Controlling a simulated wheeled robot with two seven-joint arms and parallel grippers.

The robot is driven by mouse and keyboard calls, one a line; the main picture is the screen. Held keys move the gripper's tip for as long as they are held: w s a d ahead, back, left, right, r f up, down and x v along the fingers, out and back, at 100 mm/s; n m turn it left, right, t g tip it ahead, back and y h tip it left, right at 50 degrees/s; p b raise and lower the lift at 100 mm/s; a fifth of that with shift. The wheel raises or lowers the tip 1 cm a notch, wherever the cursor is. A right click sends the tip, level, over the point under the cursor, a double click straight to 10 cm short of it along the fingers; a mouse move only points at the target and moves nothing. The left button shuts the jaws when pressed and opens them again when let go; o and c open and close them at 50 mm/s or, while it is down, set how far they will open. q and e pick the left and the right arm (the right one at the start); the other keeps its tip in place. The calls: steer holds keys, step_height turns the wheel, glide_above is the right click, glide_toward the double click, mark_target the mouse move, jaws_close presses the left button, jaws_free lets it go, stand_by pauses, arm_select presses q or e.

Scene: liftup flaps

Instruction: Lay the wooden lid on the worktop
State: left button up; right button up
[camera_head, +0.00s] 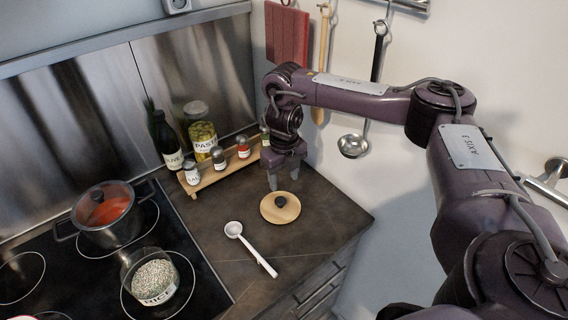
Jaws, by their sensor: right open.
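The round wooden lid (271,212) with its dark knob lies flat on the dark worktop (225,206). My right gripper (284,183) points down just behind the lid, its fingers apart and empty. Its fingertips are close above the lid's far edge or the worktop behind it; I cannot tell the exact gap. My left gripper is not in view.
A white spoon (248,248) lies in front of the lid. A wooden rack (228,168) with several small jars stands behind, beside a pasta jar (201,131) and a dark bottle (166,140). A pot (107,216) and a rice jar (153,280) stand on the hob.

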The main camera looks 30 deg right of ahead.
steer(key=shift+r, duration=1.5)
